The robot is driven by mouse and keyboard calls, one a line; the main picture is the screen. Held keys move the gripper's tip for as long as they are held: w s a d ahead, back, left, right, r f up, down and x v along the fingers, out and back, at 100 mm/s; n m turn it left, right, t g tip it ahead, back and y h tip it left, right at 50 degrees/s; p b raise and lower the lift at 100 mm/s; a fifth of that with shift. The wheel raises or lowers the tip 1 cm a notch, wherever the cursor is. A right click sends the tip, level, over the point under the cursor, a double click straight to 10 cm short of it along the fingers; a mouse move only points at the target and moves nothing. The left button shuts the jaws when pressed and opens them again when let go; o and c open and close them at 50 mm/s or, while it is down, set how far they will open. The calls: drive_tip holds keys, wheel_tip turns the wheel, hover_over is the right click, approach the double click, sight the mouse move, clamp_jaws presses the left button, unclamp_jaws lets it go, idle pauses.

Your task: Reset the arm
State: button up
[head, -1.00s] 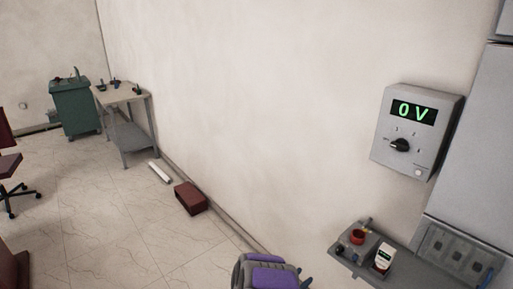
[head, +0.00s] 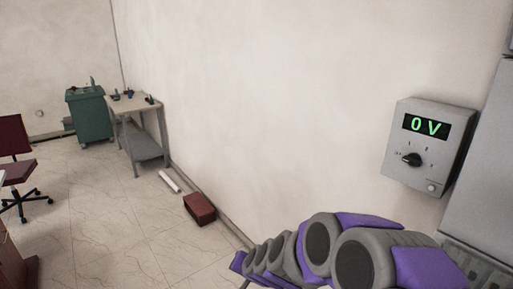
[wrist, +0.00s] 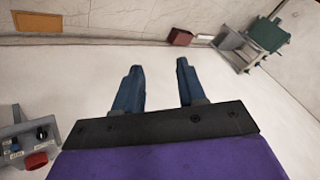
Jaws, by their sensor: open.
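My arm, grey with purple panels, reaches across the lower right of the head view in front of the wall. My gripper (wrist: 156,88) shows in the wrist view with two blue fingers apart and nothing between them. It points toward the bare pale wall. In the head view I cannot make out the fingers.
A grey control box (head: 428,146) reading 0 V hangs on the wall at right. A dark red box (head: 199,209) and a white bar (head: 169,181) lie on the floor along the wall. Farther back stand a metal table (head: 140,143), a green cabinet (head: 91,115) and a red chair (head: 18,165).

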drive_tip(key=s+d+r+n+g+h, duration=0.1)
drive_tip(key=s+d, duration=0.5)
drive_tip(key=s, duration=0.6)
drive_tip(key=s+d+r+n+g+h, duration=0.1)
drive_tip(key=s+d+r+g, duration=0.3)
drive_tip(key=s, duration=0.8)
drive_tip(key=s+d+r+n+g+h, duration=0.1)
drive_tip(key=s+d+r+g+h, duration=0.1)
drive_tip(key=s+d, duration=0.6)
drive_tip(key=s+r+g, duration=0.1)
drive_tip(key=s+g, duration=0.1)
drive_tip(key=s, duration=0.3)
drive_tip(key=shift+n, duration=0.3)
